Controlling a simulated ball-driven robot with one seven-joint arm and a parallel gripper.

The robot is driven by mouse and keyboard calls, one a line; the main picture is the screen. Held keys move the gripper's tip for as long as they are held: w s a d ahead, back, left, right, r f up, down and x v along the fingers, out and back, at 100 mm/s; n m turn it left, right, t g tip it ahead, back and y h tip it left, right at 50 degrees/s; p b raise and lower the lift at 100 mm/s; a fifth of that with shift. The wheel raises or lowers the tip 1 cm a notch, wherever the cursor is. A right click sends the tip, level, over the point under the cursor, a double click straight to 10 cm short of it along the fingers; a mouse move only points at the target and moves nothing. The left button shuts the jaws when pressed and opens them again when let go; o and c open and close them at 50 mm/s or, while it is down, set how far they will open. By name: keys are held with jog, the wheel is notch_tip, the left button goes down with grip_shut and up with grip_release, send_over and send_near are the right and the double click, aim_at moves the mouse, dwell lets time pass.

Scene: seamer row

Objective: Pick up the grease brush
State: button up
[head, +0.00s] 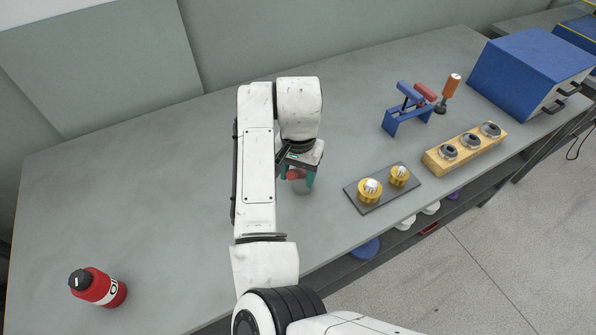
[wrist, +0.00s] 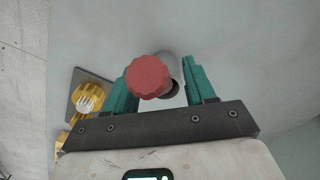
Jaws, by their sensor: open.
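My gripper (head: 300,185) is open above the grey bench, its teal fingers spread to either side of a red faceted knob (wrist: 150,77). A grey cylindrical body (wrist: 172,66) shows partly behind the knob. The same red knob shows small in the head view (head: 293,174), partly hidden by my gripper. I cannot tell whether this red-topped item is the grease brush. In the wrist view a gap shows between the knob and the right finger; the left finger is very near or against it.
A red bottle (head: 98,287) is at the front left. To the right are a dark plate (head: 377,201) with brass pieces, a wooden block (head: 466,151) with metal rings, a blue stand (head: 407,118), an orange-handled tool (head: 451,88) and a blue box (head: 530,70). The bench's left middle is clear.

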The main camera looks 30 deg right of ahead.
jog(key=shift+c, duration=0.4)
grip_shut()
jog(key=shift+r, duration=0.1)
